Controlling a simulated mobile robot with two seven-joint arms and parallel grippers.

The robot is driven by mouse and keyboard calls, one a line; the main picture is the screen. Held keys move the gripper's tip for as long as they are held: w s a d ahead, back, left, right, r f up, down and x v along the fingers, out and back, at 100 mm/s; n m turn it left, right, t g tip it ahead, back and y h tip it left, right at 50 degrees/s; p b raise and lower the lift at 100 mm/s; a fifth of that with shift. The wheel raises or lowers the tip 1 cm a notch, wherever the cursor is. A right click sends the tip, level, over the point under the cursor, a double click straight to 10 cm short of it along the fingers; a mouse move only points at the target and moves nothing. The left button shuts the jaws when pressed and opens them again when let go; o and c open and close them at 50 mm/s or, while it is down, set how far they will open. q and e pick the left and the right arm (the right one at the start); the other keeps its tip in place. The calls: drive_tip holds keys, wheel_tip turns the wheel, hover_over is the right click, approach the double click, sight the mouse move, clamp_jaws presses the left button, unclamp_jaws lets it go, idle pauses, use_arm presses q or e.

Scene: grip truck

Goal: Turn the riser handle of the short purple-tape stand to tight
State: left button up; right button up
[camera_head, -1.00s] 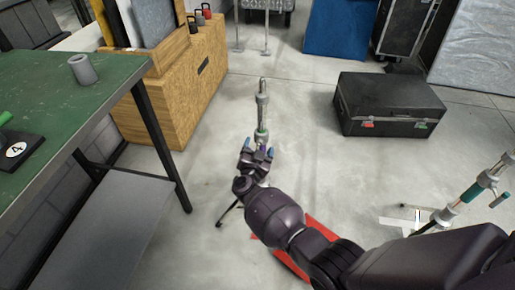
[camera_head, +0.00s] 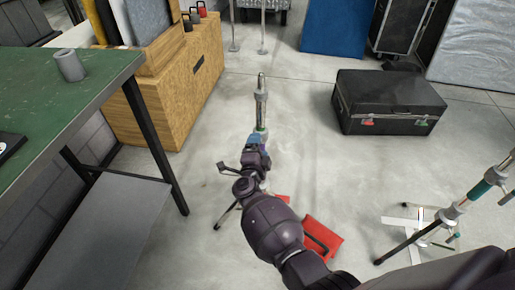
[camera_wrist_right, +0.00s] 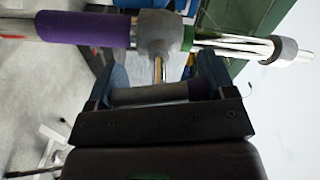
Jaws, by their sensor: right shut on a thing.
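The short stand (camera_head: 261,103) stands upright on the floor ahead, its lower part and tape mostly hidden by my right arm in the head view. In the right wrist view its column runs across the top, with purple tape (camera_wrist_right: 85,28), a grey collar (camera_wrist_right: 156,33) and a green ring beside the collar. The riser handle (camera_wrist_right: 150,95), a grey bar with a purple end, joins the collar by a short metal shaft. It lies between the fingers of my right gripper (camera_wrist_right: 163,85), which is shut on it. The right gripper (camera_head: 257,143) is at the stand in the head view. My left gripper is out of view.
A green-topped table (camera_head: 75,105) stands at left, beside a wooden crate (camera_head: 185,85). A black case (camera_head: 388,103) lies at right. Another stand with teal tape (camera_head: 478,190) is at lower right. A red bag (camera_head: 322,240) lies near my arm. Floor between stand and case is clear.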

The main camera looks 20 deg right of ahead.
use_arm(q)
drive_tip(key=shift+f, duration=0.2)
use_arm(e)
drive_tip(key=shift+f+m, duration=0.15)
drive_tip(key=shift+m, duration=0.65)
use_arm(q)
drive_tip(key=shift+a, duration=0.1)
use_arm(e)
drive_tip(key=o, duration=0.9)
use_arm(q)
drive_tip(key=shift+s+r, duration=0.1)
use_arm(e)
drive_tip(key=shift+s+a, duration=0.1)
